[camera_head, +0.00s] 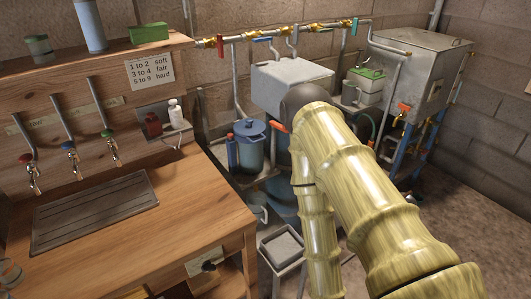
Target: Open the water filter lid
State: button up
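A blue round canister (250,152) with a blue knobbed lid (249,127) stands below the pipes at centre; it looks like the water filter, but I cannot confirm this. Its lid appears to be on. My arm (365,195), pale yellow-green, reaches up from the lower right and ends in a dark rounded part just right of the canister. My gripper's fingers cannot be made out, so I cannot see whether they touch anything. The arm hides part of what stands behind it.
A pale grey box (290,82) and a large metal tank (412,65) stand along the back wall under a pipe with coloured valves. A wooden counter (185,220) with taps fills the left. A small square bin (283,247) stands beside it. Bare floor shows at right.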

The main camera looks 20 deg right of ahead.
aim_at(248, 127)
jog(key=z, duration=0.05)
jog(key=k, duration=0.2)
jog(key=z, duration=1.8)
jog(key=i, duration=0.9)
jog(key=u, duration=1.85)
